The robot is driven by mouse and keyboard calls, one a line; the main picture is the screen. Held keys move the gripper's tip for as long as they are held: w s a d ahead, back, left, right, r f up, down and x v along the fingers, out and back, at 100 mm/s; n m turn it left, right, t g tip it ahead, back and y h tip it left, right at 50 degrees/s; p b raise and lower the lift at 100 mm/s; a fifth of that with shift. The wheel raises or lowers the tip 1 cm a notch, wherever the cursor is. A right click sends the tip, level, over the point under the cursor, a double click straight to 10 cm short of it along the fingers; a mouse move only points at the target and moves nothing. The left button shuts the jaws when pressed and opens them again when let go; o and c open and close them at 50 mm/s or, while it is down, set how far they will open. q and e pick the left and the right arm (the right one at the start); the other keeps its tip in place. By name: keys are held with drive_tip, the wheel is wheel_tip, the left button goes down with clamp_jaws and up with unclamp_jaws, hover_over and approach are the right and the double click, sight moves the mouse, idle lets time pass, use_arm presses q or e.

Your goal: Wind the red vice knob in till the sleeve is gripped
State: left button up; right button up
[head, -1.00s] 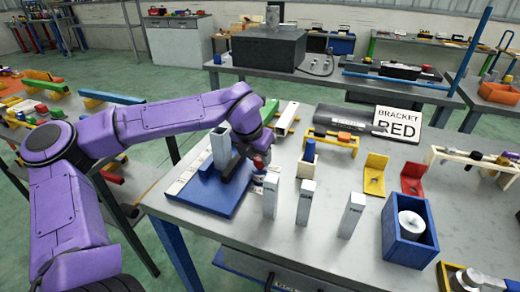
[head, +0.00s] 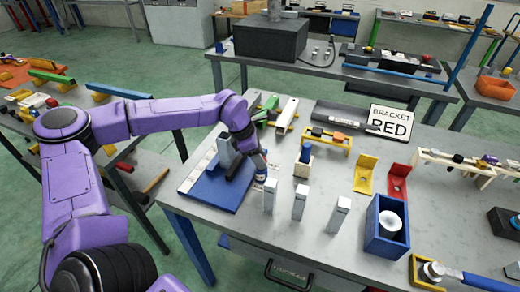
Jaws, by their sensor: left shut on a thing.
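The vice has a blue base plate (head: 212,190) at the left front of the grey workbench. A grey sleeve (head: 226,148) stands upright in the vice. I cannot tell whether the jaws touch it. My left gripper (head: 258,168) reaches in from the left and points down at the right side of the vice. My right gripper is not in view.
Several upright grey posts (head: 299,203) stand right of the vice.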

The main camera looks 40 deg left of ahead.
use_arm(q)
drive_tip(key=shift+w+r+m+h+p, duration=0.2)
drive_tip(key=shift+m+h+p, duration=0.15)
drive_tip(key=shift+m, duration=0.55)
drive_tip(key=shift+a+f+m+g, duration=0.1)
drive_tip(key=shift+m+g, duration=0.5)
drive_tip(key=shift+m, duration=0.3)
drive_tip(key=shift+w+m+g, duration=0.1)
drive_tip(key=shift+m+g, duration=0.6)
drive_tip(key=shift+m, duration=1.3)
drive_tip(key=o, duration=1)
drive_tip(key=shift+f, duration=0.1)
drive_tip(key=b+v, duration=0.2)
drive_tip(key=v, duration=0.8)
drive_tip(key=shift+a+r, duration=0.2)
drive_tip(key=shift+a, duration=0.1)
